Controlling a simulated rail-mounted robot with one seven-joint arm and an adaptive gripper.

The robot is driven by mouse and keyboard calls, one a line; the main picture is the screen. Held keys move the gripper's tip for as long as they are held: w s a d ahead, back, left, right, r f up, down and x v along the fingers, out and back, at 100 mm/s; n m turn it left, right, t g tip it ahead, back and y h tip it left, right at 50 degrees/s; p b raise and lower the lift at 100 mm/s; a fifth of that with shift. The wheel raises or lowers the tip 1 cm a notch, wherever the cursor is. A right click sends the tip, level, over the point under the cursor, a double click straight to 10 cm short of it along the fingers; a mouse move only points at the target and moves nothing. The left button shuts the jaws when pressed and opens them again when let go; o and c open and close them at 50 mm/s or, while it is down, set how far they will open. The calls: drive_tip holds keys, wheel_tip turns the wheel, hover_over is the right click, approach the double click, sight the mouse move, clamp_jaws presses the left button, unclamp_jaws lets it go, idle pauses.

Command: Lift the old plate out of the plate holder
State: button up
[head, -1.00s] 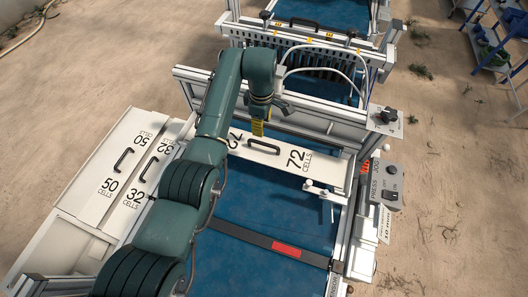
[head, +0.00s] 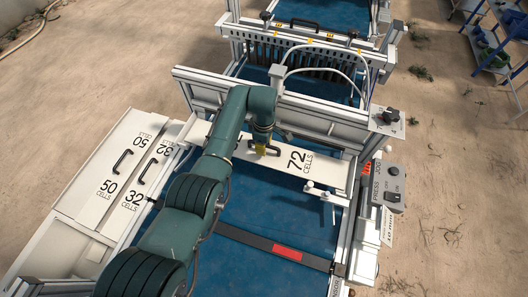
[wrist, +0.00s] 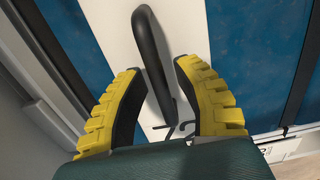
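The white plate marked 72 CELLS (head: 322,171) lies across the blue belt, in the machine's plate holder. I take it as the old plate. Its black handle (head: 280,150) stands up from its top. My gripper (head: 263,150) is down at this handle in the head view. In the wrist view, the yellow fingers of my gripper (wrist: 158,70) are open, one on each side of the black handle (wrist: 148,45). Gaps show between the handle and both fingers. The white plate (wrist: 115,30) shows below them. The arm hides part of the plate in the head view.
White plates marked 50 CELLS (head: 121,143) and 32 CELLS (head: 137,190) lie on a rack at the left. A white beam (head: 325,121) runs just behind the 72 plate. Small white knobs (head: 325,194) and a control box (head: 388,184) stand at the right.

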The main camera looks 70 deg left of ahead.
clamp_jaws()
drive_tip(key=shift+r, duration=0.1)
drive_tip(key=shift+r, duration=0.1)
